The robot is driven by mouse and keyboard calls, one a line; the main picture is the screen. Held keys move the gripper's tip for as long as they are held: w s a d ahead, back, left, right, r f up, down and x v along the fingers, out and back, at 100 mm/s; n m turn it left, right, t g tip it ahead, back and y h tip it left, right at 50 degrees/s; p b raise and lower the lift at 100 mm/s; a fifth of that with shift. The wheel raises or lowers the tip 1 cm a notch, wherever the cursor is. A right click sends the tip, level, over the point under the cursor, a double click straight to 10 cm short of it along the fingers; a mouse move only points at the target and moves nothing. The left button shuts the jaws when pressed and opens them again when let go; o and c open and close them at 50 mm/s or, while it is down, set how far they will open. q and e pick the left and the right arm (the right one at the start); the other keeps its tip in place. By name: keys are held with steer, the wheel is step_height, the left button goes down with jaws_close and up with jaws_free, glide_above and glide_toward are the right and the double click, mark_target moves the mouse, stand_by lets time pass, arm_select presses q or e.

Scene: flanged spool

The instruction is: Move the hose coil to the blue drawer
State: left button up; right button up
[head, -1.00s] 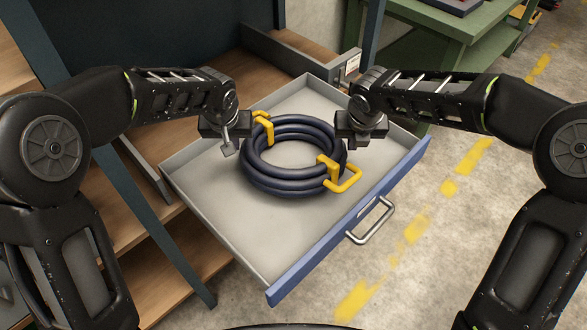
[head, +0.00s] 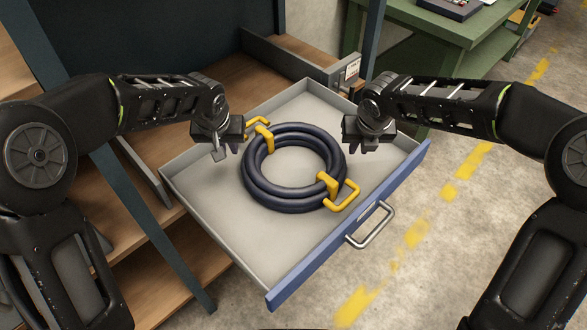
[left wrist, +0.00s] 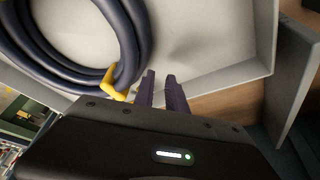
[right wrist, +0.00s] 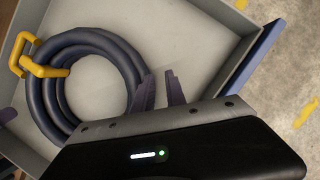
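The dark blue hose coil (head: 258,185) with two yellow handles lies flat inside the open blue-fronted drawer (head: 225,230). It also shows in the left wrist view (left wrist: 62,74) and the right wrist view (right wrist: 42,92). My left gripper (head: 219,153) is open and empty, above the drawer's left side, beside the coil and apart from it. In the left wrist view its fingers (left wrist: 164,82) are parted near a yellow handle. My right gripper (head: 364,147) is open and empty to the right of the coil. Its parted fingers (right wrist: 160,82) show in the right wrist view.
The drawer's metal pull (head: 372,226) faces front right. Wooden shelves (head: 130,195) with dark posts stand at the left. A green workbench (head: 460,30) is at the back right. Concrete floor with a yellow dashed line (head: 413,230) lies clear at the right.

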arm_select(q)
steer(key=shift+o, duration=0.3)
arm_select(e)
steer(key=shift+o, duration=0.3)
arm_select(q)
steer(key=v, duration=1.2)
arm_select(e)
steer(key=shift+r, duration=0.1)
steer(key=v, duration=1.1)
steer(key=shift+s+r, duration=0.25)
steer(key=shift+r, duration=0.05)
